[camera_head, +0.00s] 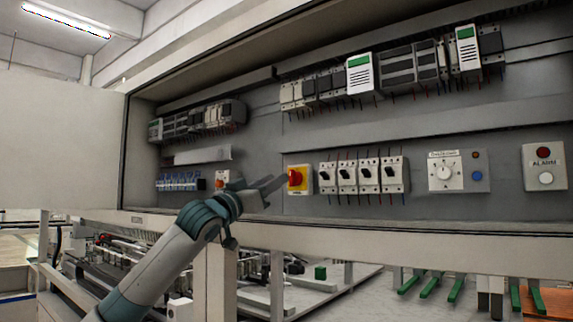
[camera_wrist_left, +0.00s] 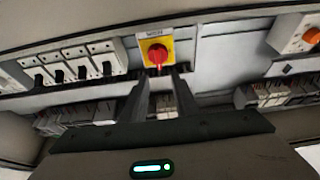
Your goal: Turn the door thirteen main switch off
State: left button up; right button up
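The main switch, a red rotary knob on a yellow plate (camera_head: 299,180), is mounted on the back panel of the open cabinet. In the left wrist view the red knob (camera_wrist_left: 157,54) is at upper middle, with a small label on its plate that I cannot read for sure. My left gripper (camera_head: 280,184) reaches in from the left, its fingertips close beside the switch. In the left wrist view the two dark fingers (camera_wrist_left: 160,73) are apart, with the tips just short of or at the knob's lower end. I cannot tell whether they touch it. My right gripper is out of view.
Several white breakers with black toggles (camera_head: 362,176) stand right of the switch. Further right are a dial box (camera_head: 445,171) and an alarm box (camera_head: 544,166). An orange-knob switch (camera_head: 221,180) is on the left. The cabinet's lower ledge (camera_head: 400,246) runs below.

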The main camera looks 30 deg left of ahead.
aim_at(291, 172)
pick_arm(q)
jog(key=p+x, duration=0.3)
jog(key=x, duration=0.3)
jog(key=shift+w, duration=0.2)
grip_shut()
jog(key=shift+d, duration=0.1)
